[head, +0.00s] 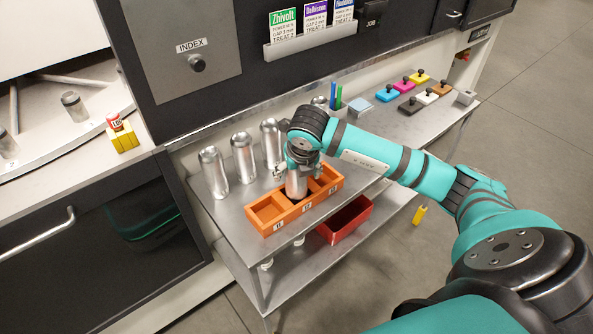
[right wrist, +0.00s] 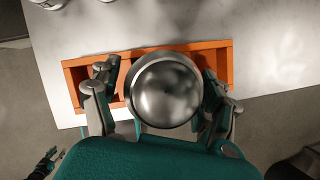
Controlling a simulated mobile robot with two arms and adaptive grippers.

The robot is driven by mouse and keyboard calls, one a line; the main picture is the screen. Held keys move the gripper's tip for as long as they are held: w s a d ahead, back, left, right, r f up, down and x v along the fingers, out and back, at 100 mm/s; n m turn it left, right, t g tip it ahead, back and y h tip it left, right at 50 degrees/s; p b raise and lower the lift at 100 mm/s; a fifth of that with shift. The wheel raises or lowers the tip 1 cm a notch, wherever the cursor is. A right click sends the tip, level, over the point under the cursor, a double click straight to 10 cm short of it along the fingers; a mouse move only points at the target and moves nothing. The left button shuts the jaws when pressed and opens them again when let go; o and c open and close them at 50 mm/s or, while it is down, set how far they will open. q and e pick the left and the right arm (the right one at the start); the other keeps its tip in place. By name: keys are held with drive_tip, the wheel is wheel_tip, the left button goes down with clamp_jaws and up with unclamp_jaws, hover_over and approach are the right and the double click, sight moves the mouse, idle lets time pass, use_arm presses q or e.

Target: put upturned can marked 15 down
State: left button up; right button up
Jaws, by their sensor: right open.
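The upturned silver can (head: 296,187) is in the middle compartment of the orange three-part tray (head: 266,229) on the steel trolley top. It looks upright; its lower end is hidden by the tray wall. Its round, shiny metal end faces the camera in the right wrist view (right wrist: 165,90). No number is readable on it. My right gripper (head: 299,170) is above the tray, its fingers open on either side of the can. In the right wrist view, the fingers (right wrist: 163,98) stand apart from the can's sides.
Several silver cans (head: 243,158) stand behind the tray. A red bin (head: 345,219) is on the shelf below. Coloured stamp blocks (head: 388,94) lie at the trolley's far right.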

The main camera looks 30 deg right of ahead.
drive_tip(key=shift+r, duration=0.1)
drive_tip(key=shift+r, duration=0.2)
drive_tip(key=b+v, duration=0.2)
drive_tip(key=v, duration=0.9)
drive_tip(key=shift+s+r, duration=0.2)
drive_tip(key=shift+r, duration=0.1)
drive_tip(key=shift+a, duration=0.1)
